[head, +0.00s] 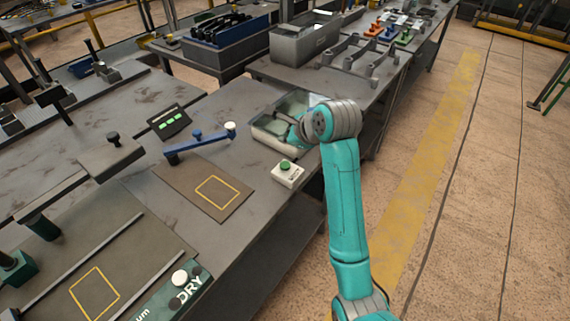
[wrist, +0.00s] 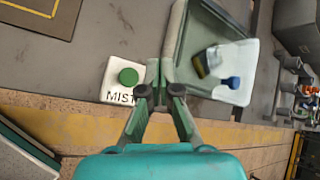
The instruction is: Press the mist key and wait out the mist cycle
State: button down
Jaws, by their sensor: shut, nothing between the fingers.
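The mist key is a green round button (head: 285,165) on a small white box (head: 287,176) at the bench's front edge. In the wrist view, the green button (wrist: 128,77) shows beside the word MIST on the box (wrist: 112,88). My gripper (wrist: 162,91) is shut and empty, with its fingertips just right of the key box in that view. I cannot tell how high they are above the bench. In the head view, my arm mostly hides the gripper, which is over the grey tray (head: 262,140) beyond the key.
In the wrist view, the tray (wrist: 178,35) holds a brush-like item (wrist: 206,62) and a blue piece (wrist: 232,82). A black panel with green bars (head: 169,122), a blue-handled bar (head: 200,140) and a yellow-outlined plate (head: 180,192) stand left of the key. A DRY station (head: 180,290) is nearer.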

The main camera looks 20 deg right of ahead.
aim_at(286, 166)
jog(key=shift+f, duration=3.5)
jog(key=shift+f, duration=0.2)
jog(key=shift+f, duration=0.25)
jog(key=shift+f, duration=0.6)
jog(key=shift+r, duration=1.05)
jog(key=shift+r, duration=0.1)
jog(key=shift+r, duration=2.4)
